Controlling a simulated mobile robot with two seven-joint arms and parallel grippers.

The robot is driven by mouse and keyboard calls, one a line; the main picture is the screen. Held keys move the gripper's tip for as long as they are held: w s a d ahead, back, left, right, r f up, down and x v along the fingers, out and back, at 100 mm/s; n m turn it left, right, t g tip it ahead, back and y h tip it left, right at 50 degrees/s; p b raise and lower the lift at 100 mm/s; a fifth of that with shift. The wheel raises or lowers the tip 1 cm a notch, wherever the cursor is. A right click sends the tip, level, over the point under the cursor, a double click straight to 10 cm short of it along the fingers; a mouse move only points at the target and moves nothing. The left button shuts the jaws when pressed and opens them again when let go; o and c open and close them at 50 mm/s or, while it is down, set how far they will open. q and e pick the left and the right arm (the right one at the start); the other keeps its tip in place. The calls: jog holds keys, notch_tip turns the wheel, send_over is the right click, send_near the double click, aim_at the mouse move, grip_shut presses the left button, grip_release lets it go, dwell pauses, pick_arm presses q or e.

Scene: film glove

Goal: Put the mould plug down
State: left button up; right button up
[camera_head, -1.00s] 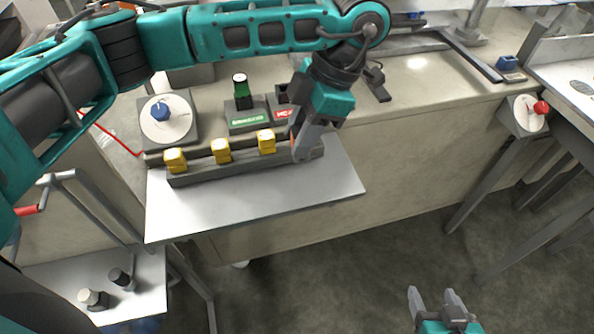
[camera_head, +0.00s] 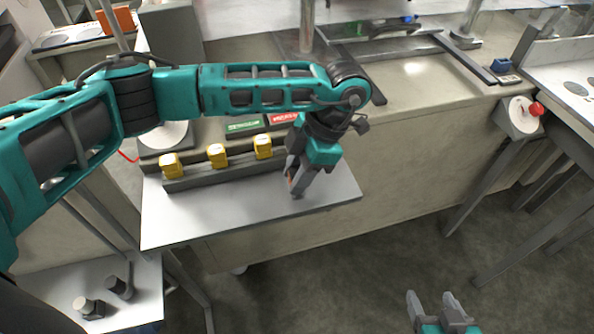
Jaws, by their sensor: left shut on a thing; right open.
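My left gripper (camera_head: 296,188) points down over the right part of the white shelf plate (camera_head: 225,215), in front of the dark rack. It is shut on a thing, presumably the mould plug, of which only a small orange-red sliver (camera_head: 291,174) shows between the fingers. The fingers hide the rest, and I cannot tell whether it touches the plate. Several yellow blocks, such as this middle one (camera_head: 217,155), stand in a row along the dark rack (camera_head: 222,174). My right gripper (camera_head: 433,300) is open and empty at the bottom, over the floor.
A green-labelled block (camera_head: 246,128) and a red-labelled block (camera_head: 283,118) sit behind the rack. A lower white tray (camera_head: 135,290) at bottom left holds dark cylindrical pieces. A box with a red knob (camera_head: 536,108) stands right. The plate's front middle is clear.

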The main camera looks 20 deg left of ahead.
pick_arm(q)
jog(key=o, duration=1.1)
jog(key=shift+f, duration=0.1)
jog(key=shift+c, duration=0.2)
jog(key=shift+r+p, duration=0.3)
jog(key=v, duration=1.1)
jog(key=shift+r, duration=0.35)
jog(key=shift+d, duration=0.1)
